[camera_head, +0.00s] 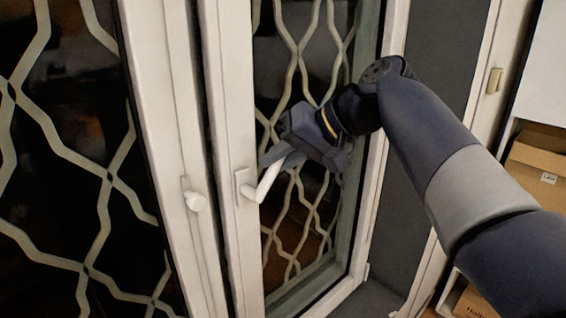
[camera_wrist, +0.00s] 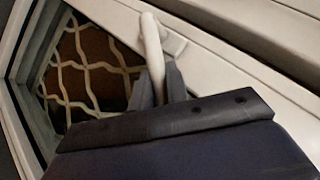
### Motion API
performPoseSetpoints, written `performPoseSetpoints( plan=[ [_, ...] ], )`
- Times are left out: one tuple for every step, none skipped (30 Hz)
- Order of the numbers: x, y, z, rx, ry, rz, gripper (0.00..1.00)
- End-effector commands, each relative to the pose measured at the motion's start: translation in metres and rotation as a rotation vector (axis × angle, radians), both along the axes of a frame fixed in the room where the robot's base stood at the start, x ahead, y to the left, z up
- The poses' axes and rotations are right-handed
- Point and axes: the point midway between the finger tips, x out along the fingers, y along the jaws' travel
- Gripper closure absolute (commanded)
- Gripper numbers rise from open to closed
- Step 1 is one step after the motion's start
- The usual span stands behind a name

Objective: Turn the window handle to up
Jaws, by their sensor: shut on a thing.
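The white window handle (camera_head: 266,184) sits on a small plate on the frame of the right-hand window sash. Its lever tilts up and to the right from the plate. My gripper (camera_head: 277,160) is shut on the free upper end of the lever, coming from the right. In the wrist view the handle (camera_wrist: 152,42) runs down between the two fingers of my gripper (camera_wrist: 160,88), which close around its end. The fingers hide the tip of the lever. The window sash (camera_head: 230,120) shows white frame and dark glass.
Pale wavy grilles (camera_head: 95,165) cover the dark panes. A cardboard box (camera_head: 537,165) stands on a shelf at the right. A small switch (camera_head: 494,80) is on the right-hand frame.

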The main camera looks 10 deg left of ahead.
Motion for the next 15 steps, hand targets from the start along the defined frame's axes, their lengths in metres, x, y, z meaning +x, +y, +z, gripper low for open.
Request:
performPoseSetpoints(
  plan=[
    [-0.004,0.003,0.004,-0.028,-0.038,0.005,1.00],
    [-0.005,0.004,0.005,-0.046,-0.060,0.005,1.00],
    [-0.007,0.006,0.007,-0.071,-0.088,0.006,1.00],
    [-0.008,0.007,0.008,-0.089,-0.110,0.005,1.00],
    [-0.010,0.008,0.009,-0.107,-0.132,0.006,1.00],
    [-0.012,0.010,0.010,-0.132,-0.159,0.006,1.00],
    [-0.013,0.011,0.011,-0.149,-0.182,0.006,1.00],
    [-0.014,0.012,0.011,-0.168,-0.202,0.006,1.00],
    [-0.016,0.014,0.012,-0.190,-0.230,0.006,1.00],
    [-0.017,0.015,0.013,-0.208,-0.249,0.006,1.00],
    [-0.019,0.016,0.013,-0.225,-0.269,0.006,1.00],
    [-0.021,0.018,0.014,-0.246,-0.294,0.006,1.00],
    [-0.022,0.019,0.015,-0.262,-0.313,0.005,1.00],
    [-0.023,0.020,0.015,-0.277,-0.330,0.005,1.00],
    [-0.024,0.021,0.015,-0.297,-0.352,0.005,1.00]
  ],
)
